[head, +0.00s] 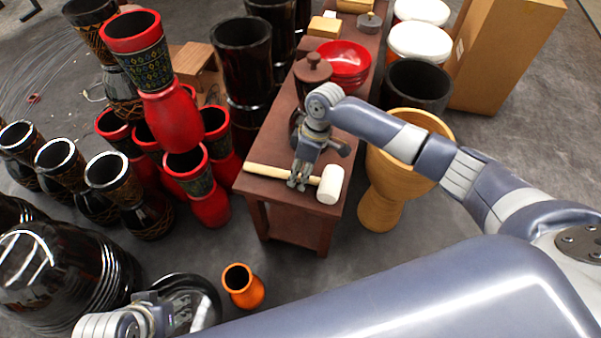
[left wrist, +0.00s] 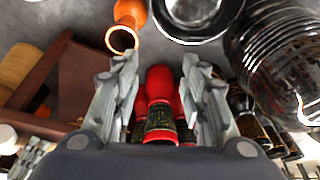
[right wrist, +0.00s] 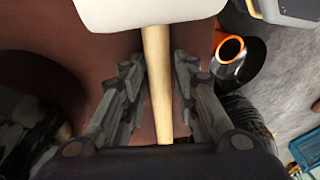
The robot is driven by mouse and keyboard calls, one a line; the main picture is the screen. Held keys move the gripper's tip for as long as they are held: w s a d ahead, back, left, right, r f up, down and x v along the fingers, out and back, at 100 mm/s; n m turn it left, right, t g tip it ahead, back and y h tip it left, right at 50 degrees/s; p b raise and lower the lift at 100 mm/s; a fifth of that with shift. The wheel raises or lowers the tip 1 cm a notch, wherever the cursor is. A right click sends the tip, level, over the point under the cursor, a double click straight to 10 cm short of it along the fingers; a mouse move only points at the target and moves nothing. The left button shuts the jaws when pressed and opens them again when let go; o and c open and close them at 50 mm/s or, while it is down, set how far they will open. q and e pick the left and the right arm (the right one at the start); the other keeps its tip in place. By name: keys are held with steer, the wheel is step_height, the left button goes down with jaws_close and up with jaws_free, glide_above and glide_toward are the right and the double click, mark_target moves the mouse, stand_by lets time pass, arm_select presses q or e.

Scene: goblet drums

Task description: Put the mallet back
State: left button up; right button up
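The mallet has a white head (head: 330,184) and a pale wooden handle (head: 262,171). It lies across the near end of the dark red-brown table (head: 285,228). My right gripper (head: 299,183) points down at the handle close to the head. In the right wrist view the handle (right wrist: 157,95) runs between the two open fingers (right wrist: 158,75), with a gap on each side. The white head (right wrist: 150,14) lies beyond the fingertips. My left gripper (left wrist: 161,70) is open and empty, away from the table; its fingers are hard to see in the head view.
Red bowls (head: 343,62) and a brown lidded pot (head: 312,70) stand farther back on the table. A wooden goblet drum (head: 385,190) stands close on the right. Red drums (head: 210,205) crowd the left. A small orange vase (head: 243,288) stands on the floor.

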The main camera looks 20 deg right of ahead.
steer(key=p+v, duration=0.1)
steer(key=v, duration=0.3)
steer(key=p+v, duration=0.2)
steer(key=v, duration=0.6)
steer(key=shift+m+t, duration=0.3)
steer(key=shift+t, duration=0.1)
steer(key=s+a+f, duration=0.1)
steer(key=a+f, duration=0.1)
steer(key=s+a+f, duration=0.1)
steer(key=s+f, duration=0.1)
steer(key=s+a+f, duration=0.2)
steer(key=shift+s+a+f, duration=0.1)
steer(key=shift+a+f, duration=0.2)
steer(key=shift+f, duration=0.05)
steer(key=s+f+m+t, duration=0.3)
steer(key=s+f+m, duration=0.3)
steer(key=s, duration=0.5)
arm_select(q)
steer(key=x, duration=0.5)
steer(key=shift+d+f, duration=0.15)
steer(key=shift+f, duration=0.2)
arm_select(e)
steer(key=s+d+f+m+h, duration=0.2)
steer(key=s+d, duration=0.5)
steer(key=d, duration=0.1)
steer(key=shift+s+h, duration=0.2)
steer(key=shift+h, duration=0.2)
steer(key=shift+a+f, duration=0.1)
steer(key=shift+f, duration=0.05)
